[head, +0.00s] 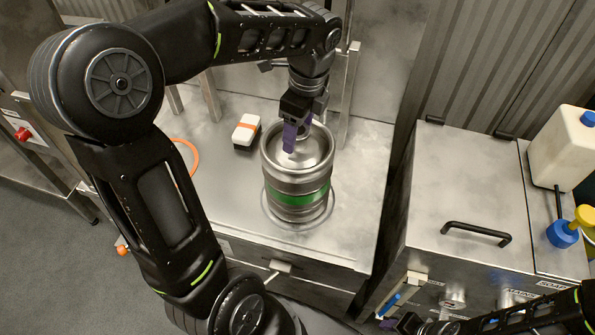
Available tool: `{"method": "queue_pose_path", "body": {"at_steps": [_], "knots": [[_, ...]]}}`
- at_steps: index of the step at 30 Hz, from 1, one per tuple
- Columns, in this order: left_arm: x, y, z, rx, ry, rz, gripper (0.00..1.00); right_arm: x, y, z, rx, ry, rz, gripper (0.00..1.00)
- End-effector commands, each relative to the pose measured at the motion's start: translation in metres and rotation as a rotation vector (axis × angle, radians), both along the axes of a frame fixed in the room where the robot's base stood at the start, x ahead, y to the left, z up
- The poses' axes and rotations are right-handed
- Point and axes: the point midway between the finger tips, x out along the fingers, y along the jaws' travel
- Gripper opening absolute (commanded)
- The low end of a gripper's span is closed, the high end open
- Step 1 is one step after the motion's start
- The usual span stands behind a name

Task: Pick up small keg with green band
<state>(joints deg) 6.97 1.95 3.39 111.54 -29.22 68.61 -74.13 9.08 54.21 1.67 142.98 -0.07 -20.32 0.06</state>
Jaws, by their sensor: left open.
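The small metal keg with a green band (297,202) stands upright on the steel worktop, inside or on a metal ring (331,215). My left gripper (291,142) points down at the top of the keg, its purple fingers over the keg's top rim area. It is open, and I cannot tell whether the fingers touch the keg. The far part of the keg's rim is hidden behind the gripper. My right gripper (390,324) shows only in part at the bottom edge, away from the keg, and its finger opening is not clear.
A white and orange box-like item (246,131) and an orange ring (194,150) lie left of the keg. A metal frame (347,95) stands behind it. At right is a steel cabinet with a black handle (476,233) and a white canister (566,150).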

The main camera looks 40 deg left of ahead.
Motion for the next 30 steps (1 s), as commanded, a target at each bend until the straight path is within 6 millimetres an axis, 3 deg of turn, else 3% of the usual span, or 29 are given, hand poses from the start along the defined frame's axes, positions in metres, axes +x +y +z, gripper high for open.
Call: {"method": "queue_pose_path", "body": {"at_steps": [4,21,30], "knots": [[-0.0005,0.0018,-0.0116,-0.001,0.0,0.002,0.63,-0.0001,0.0,0.0005,0.0,0.0,0.0,0.38],[-0.0002,0.0017,-0.0116,0.0,-0.001,0.002,0.63,-0.0001,0.0,0.0004,0.0,0.0,0.0,0.38],[-0.0001,0.0017,-0.0115,0.0,-0.001,0.002,0.39,-0.0001,0.0,0.0004,0.0,0.0,0.0,0.38]]}}
